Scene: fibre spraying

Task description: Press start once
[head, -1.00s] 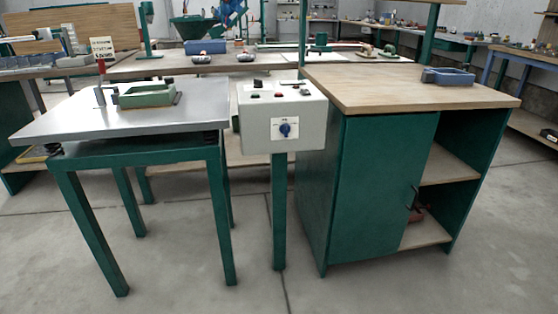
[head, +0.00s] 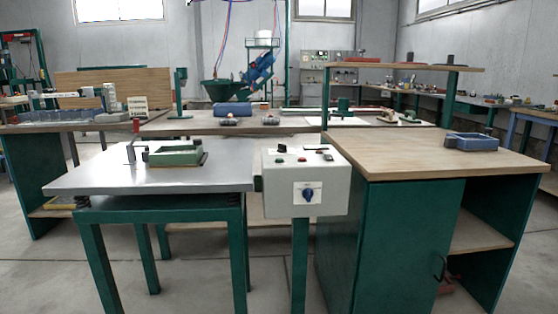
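A light grey control box (head: 305,182) stands on a green post between the metal table and the wooden cabinet. Neither of my grippers is in view.
A metal-topped table (head: 110,178) with a green mould frame (head: 176,155) stands left of the box. A green cabinet with a wooden top (head: 400,152) stands right, holding a blue tray (head: 470,142). Grey floor is free in front. Workbenches line the back.

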